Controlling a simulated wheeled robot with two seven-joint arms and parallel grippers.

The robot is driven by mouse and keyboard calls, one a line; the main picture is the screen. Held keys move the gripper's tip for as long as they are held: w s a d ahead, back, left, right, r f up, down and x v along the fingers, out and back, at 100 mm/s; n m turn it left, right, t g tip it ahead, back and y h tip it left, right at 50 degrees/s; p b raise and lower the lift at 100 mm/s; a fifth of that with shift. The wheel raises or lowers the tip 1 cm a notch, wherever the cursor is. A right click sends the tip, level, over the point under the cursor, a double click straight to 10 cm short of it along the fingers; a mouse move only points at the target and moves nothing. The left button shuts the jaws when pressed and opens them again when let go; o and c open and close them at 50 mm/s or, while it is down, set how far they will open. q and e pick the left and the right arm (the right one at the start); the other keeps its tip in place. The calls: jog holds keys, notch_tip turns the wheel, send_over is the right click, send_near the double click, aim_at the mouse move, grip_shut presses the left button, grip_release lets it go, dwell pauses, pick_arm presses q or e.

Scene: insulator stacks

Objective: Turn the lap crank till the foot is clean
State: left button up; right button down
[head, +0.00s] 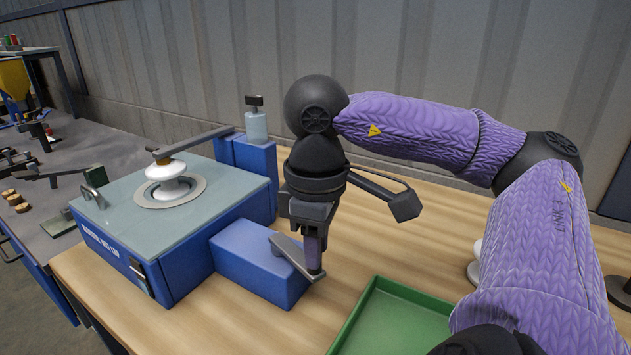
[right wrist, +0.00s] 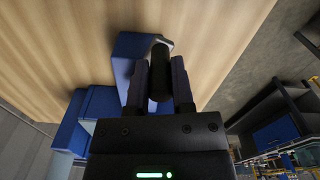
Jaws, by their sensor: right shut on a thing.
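The lap machine (head: 145,235) is a blue box with a pale top on the wooden bench. A white insulator (head: 168,179) sits on its round plate (head: 196,186), under a dark flat arm (head: 196,138). The underside of its foot is hidden against the plate. A grey crank arm (head: 289,254) lies at the blue side box (head: 244,262). My right gripper (head: 314,258) points down there, shut on the crank's handle. In the right wrist view the black handle (right wrist: 159,78) stands between the two fingers. My left gripper is not in view.
A green tray (head: 395,318) lies at the front right of the bench. A small pale bottle-like part (head: 256,125) stands on the blue block behind the machine. A darker table (head: 40,215) with several small items is at the left. A ribbed wall closes the back.

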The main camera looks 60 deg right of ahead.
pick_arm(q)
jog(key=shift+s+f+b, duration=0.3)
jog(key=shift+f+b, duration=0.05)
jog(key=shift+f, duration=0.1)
pick_arm(e)
jog(key=shift+d+n, duration=0.4)
jog(key=shift+n, duration=0.2)
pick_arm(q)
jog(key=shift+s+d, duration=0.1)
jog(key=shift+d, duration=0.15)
pick_arm(e)
jog(key=c, duration=0.9)
grip_release()
jog(key=o, duration=0.4)
jog(key=shift+w, duration=0.2)
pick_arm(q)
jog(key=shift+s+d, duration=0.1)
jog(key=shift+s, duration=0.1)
pick_arm(e)
jog(key=shift+s, duration=0.1)
